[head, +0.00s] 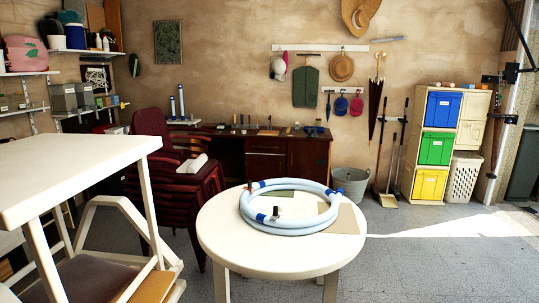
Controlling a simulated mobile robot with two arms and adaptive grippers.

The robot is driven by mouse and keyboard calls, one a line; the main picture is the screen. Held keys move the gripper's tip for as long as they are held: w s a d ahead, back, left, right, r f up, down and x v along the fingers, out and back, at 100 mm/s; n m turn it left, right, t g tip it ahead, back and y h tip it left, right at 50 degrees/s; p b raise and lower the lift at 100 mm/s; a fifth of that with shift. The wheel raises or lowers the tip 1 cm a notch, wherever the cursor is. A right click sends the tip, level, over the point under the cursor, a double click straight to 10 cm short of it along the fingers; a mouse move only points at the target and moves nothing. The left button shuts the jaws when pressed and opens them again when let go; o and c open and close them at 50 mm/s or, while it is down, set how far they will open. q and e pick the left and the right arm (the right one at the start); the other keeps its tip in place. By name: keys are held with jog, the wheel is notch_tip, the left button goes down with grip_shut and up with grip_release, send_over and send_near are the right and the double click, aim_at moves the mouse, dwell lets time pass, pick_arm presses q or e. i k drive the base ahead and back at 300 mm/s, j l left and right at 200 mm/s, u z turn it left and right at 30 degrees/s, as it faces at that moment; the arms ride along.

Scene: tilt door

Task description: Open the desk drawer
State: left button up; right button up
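A dark wooden desk (321,150) stands against the back wall. Its drawer and cabinet fronts (265,147) face me, and the upper drawer front looks flush with the desk. The left part of the desk is hidden behind stacked dark red chairs. Small tools and bottles lie along the desk top. Neither of my grippers shows in the head view.
A round white table (240,250) with a coiled pale blue hose (283,225) stands in front of the desk. Stacked red chairs (150,180) and a white table (70,165) block the left. A metal bucket (350,184) stands right of the desk. Floor at right is clear.

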aim_at(267, 143)
jog(key=i+l+z, duration=0.5)
jog(key=i+z, duration=0.15)
jog(key=i+l+z, duration=0.15)
jog(key=i+z, duration=0.2)
jog(key=i+l+z, duration=0.15)
jog(key=i, duration=0.65)
jog(key=i+l+z, duration=0.15)
jog(key=i, duration=0.65)
jog(key=i+j+u, duration=0.15)
jog(key=i+u, duration=0.2)
jog(key=i, duration=0.3)
jog(key=i+u, duration=0.4)
jog(key=i, duration=0.2)
jog(key=i+l+u, duration=0.35)
jog(key=i, duration=0.3)
jog(key=i+u, duration=0.15)
jog(key=i, duration=0.75)
jog(key=i+l+u, duration=0.1)
jog(key=i, duration=0.85)
jog(key=i+j+u, duration=0.4)
jog(key=i, duration=0.35)
jog(key=i+u, duration=0.45)
jog(key=i, duration=0.35)
